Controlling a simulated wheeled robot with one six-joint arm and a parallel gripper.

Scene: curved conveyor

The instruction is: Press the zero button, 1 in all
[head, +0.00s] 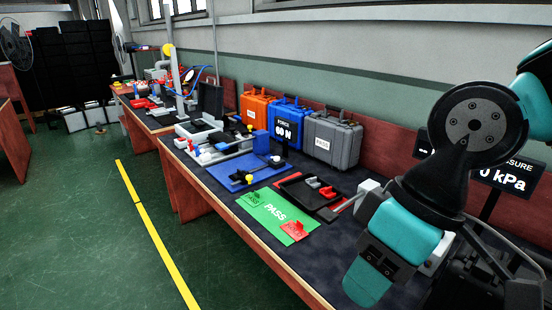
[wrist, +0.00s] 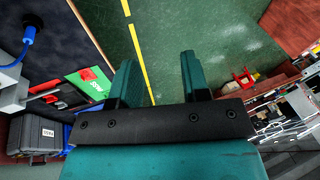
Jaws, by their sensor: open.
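I cannot make out a button marked zero in either view. A force display (head: 283,128) reading 00 N stands behind a blue-based fixture (head: 240,172) on the bench. A pressure display (head: 505,178) reading 0 kPa stands at the right, partly behind my arm. My gripper (head: 368,284) hangs over the near right part of the bench in the head view, pointing down. In the wrist view my gripper (wrist: 157,82) shows two teal fingers apart with nothing between them; green floor lies beyond them.
Orange (head: 257,107), blue (head: 289,118) and grey (head: 333,137) cases line the back. A blue plug (wrist: 28,33) shows in the wrist view.

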